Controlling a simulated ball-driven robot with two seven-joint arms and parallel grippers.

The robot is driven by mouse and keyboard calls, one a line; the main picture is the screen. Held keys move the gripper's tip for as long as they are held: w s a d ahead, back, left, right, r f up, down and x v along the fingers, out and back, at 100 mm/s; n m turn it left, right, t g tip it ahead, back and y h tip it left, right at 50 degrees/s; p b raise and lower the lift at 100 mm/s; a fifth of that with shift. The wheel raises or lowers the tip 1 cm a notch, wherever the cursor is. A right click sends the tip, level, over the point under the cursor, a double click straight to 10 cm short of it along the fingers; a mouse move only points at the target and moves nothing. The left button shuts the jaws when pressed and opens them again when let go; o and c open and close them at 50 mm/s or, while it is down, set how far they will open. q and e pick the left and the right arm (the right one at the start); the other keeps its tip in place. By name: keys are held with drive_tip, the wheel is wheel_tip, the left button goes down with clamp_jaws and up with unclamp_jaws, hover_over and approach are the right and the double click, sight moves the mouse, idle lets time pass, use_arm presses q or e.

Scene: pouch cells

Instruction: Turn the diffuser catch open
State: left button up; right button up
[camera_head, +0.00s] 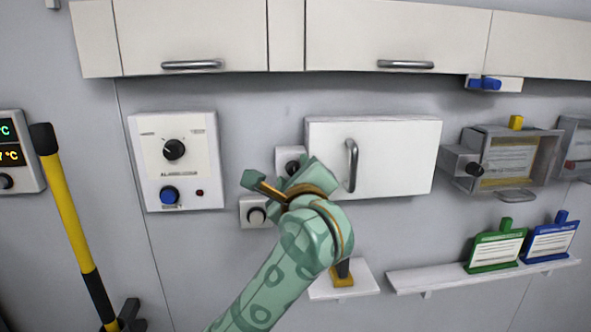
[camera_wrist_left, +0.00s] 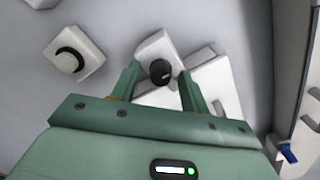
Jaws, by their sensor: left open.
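A small white plate with a black turning knob (camera_head: 291,163), which I take to be the catch, sits on the wall at the left edge of a white wall box (camera_head: 410,150) with a grey bar handle. My left gripper (camera_head: 284,178) is open in front of it and covers its lower part. In the left wrist view the black knob (camera_wrist_left: 160,72) appears between the two open fingertips (camera_wrist_left: 160,80); I cannot tell whether they touch it. A pale pointer mark shows on the knob's edge. No label on it is readable. My right gripper is not in view.
A control panel (camera_head: 175,160) is further left. A small shelf (camera_head: 360,278) lies under my wrist. A clear-fronted box (camera_head: 512,162) and card shelf (camera_head: 440,277) are right.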

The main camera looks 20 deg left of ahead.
use_arm(q)
drive_tip(key=shift+s, duration=0.1)
clamp_jaws()
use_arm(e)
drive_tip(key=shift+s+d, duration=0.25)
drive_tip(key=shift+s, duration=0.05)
